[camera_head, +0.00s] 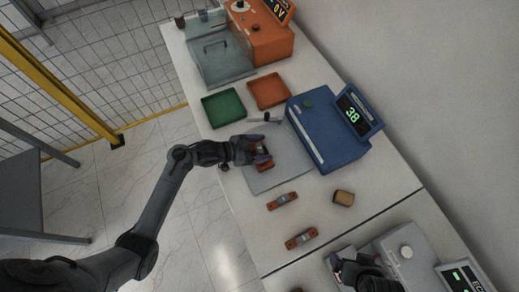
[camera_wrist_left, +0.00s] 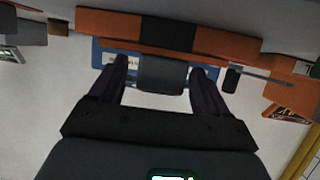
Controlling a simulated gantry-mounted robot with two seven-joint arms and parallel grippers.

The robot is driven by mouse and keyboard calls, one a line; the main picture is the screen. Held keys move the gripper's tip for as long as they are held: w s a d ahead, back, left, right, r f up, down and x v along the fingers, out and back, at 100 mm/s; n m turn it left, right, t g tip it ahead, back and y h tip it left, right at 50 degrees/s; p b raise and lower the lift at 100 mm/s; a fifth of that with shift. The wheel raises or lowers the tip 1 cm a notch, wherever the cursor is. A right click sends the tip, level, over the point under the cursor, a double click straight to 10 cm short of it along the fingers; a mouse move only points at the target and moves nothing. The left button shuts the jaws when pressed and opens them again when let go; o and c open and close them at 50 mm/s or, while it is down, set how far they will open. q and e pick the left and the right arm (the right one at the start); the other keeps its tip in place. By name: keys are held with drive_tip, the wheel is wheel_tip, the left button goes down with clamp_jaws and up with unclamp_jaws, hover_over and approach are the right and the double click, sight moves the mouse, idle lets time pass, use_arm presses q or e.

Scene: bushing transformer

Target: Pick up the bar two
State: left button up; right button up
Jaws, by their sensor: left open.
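Two orange bars with grey middles lie on the white table: an upper one (camera_head: 282,200) and a lower one (camera_head: 300,238). I cannot tell which is bar two. My left gripper (camera_head: 260,150) is open over the grey plate in front of the blue device, with an orange piece (camera_head: 265,166) at its fingers, partly hidden. In the left wrist view the fingers (camera_wrist_left: 160,82) are apart, with a dark grey block (camera_wrist_left: 162,73) showing between them. A large orange bar with a dark middle (camera_wrist_left: 195,35) crosses beyond. My right gripper (camera_head: 340,268) is at the bottom edge, its fingers unclear.
The blue device (camera_head: 325,135) shows 38 on its display. A green tray (camera_head: 224,107) and an orange tray (camera_head: 269,91) lie behind the plate (camera_head: 280,177). A brown cylinder (camera_head: 344,198) stands right of the bars. A grey device (camera_head: 408,250) is at lower right.

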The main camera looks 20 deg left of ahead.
use_arm(q)
drive_tip(key=shift+w+d+f, duration=0.3)
drive_tip(key=shift+w+d, duration=0.05)
drive_tip(key=shift+d, duration=0.15)
drive_tip(key=c, duration=1.3)
drive_tip(key=shift+r, duration=0.15)
